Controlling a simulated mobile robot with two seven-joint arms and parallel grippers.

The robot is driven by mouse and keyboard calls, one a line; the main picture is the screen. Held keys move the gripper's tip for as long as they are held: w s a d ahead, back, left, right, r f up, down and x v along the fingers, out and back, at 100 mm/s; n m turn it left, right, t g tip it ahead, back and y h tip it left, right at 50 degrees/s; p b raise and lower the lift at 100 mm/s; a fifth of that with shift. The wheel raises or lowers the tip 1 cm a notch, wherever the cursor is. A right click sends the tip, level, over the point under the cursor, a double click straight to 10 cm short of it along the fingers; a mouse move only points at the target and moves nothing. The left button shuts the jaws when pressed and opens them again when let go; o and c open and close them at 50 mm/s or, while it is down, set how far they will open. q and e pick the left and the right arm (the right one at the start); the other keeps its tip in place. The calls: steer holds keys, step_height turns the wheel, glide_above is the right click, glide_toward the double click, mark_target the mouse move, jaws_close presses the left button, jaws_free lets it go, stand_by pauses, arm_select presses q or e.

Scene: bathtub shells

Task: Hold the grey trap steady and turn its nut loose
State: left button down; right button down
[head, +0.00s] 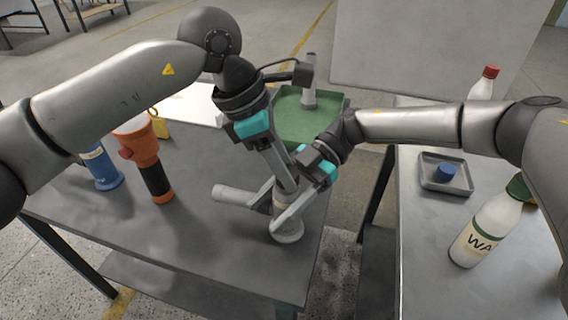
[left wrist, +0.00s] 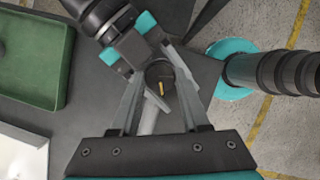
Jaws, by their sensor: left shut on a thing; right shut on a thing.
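The grey trap (head: 288,236) stands upright near the front right corner of the dark table, with a side pipe (head: 232,195) reaching left. The pipe shows in the left wrist view (left wrist: 150,116). At its top is a dark round nut (left wrist: 159,74) with a yellow mark, mostly hidden by fingers in the head view. My left gripper (head: 286,188) comes from above and is shut on the nut, its fingers on either side. My right gripper (head: 267,215) comes from the right and is shut on the trap's body, lower down. Exact finger contact is partly hidden.
An orange flashlight (head: 147,155) and a blue object (head: 100,168) stand at the table's left. A green tray (head: 335,105) holding a grey pipe piece (head: 311,80) lies behind. A second table bears a small tray (head: 432,184) with a blue cap (head: 445,172), and a white bottle (head: 488,228).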

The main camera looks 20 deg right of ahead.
arm_select(q)
steer(key=shift+m, duration=0.3)
steer(key=shift+c, duration=1.9)
jaws_free()
steer(key=v, duration=1.2)
steer(key=shift+w+a, duration=0.1)
steer(key=shift+w, duration=0.05)
